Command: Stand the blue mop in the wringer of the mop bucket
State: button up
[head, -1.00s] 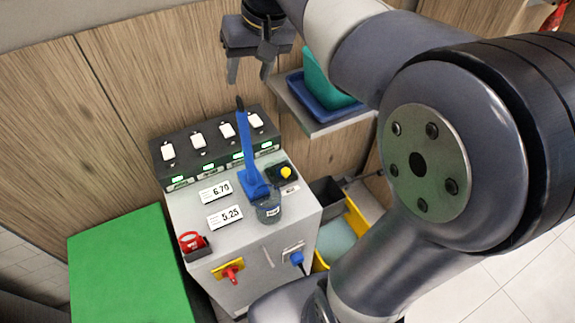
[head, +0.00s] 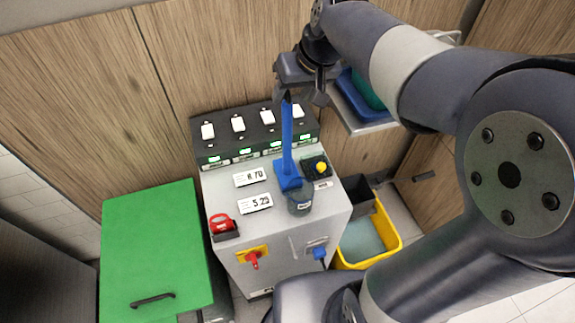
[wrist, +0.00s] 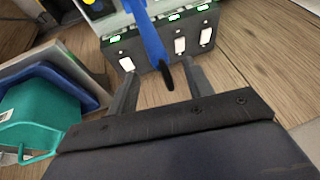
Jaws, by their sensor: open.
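The blue mop (head: 287,145) stands upright on the grey cabinet top (head: 230,205), its blue head down beside a dark translucent cup (head: 299,203). My gripper (head: 301,101) is open at the top of the handle. In the wrist view, the blue handle (wrist: 150,40) and its black tip reach toward the gap between my open fingers (wrist: 162,82); I cannot tell whether they touch it. The yellow mop bucket (head: 392,240) is on the floor right of the cabinet, with the dark grey wringer (head: 359,203) at its back. My arm is close to the bucket's right side in the head view.
A dark switch panel (head: 255,140) lines the cabinet's back. A wall shelf (head: 372,128) holds a blue tray (head: 352,95) and a teal container, close right of my gripper. A green-lidded bin (head: 150,245) stands left. Red and blue fittings project from the cabinet front.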

jog(key=shift+x, duration=1.2)
grip_shut()
jog(key=shift+r, duration=0.1)
